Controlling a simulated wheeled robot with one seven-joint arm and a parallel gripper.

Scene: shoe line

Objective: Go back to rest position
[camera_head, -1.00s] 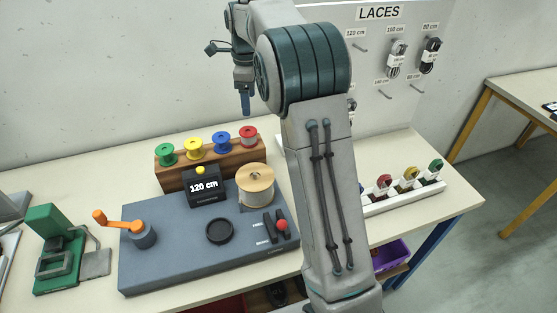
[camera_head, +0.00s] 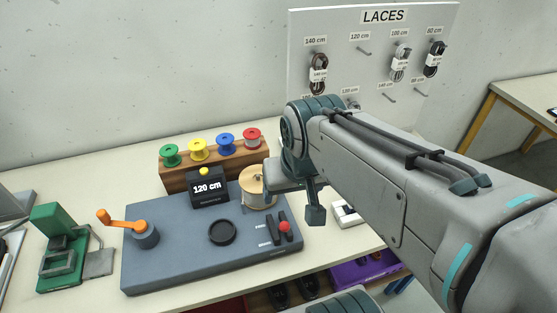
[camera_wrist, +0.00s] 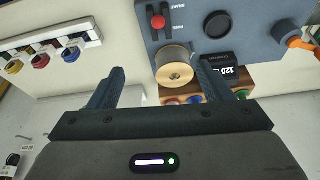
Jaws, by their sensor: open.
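My gripper (camera_head: 314,208) hangs over the bench just right of the grey lace machine (camera_head: 175,262), partly hidden behind my own arm in the head view. In the wrist view my gripper (camera_wrist: 163,84) shows two fingers spread apart with nothing held between them. A wooden spool (camera_wrist: 174,66) on the machine is seen beyond the gap between the fingers. It also stands behind my gripper in the head view, partly covered. My arm reaches in from the lower right of the head view.
A lace board (camera_head: 384,40) with hanging laces stands behind my arm. A wooden rack (camera_head: 215,172) holds several coloured spools. The machine has an orange crank (camera_head: 122,221) and a red knob (camera_head: 284,226). A green press (camera_head: 60,240) stands left. A purple bin (camera_head: 352,273) sits below the bench.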

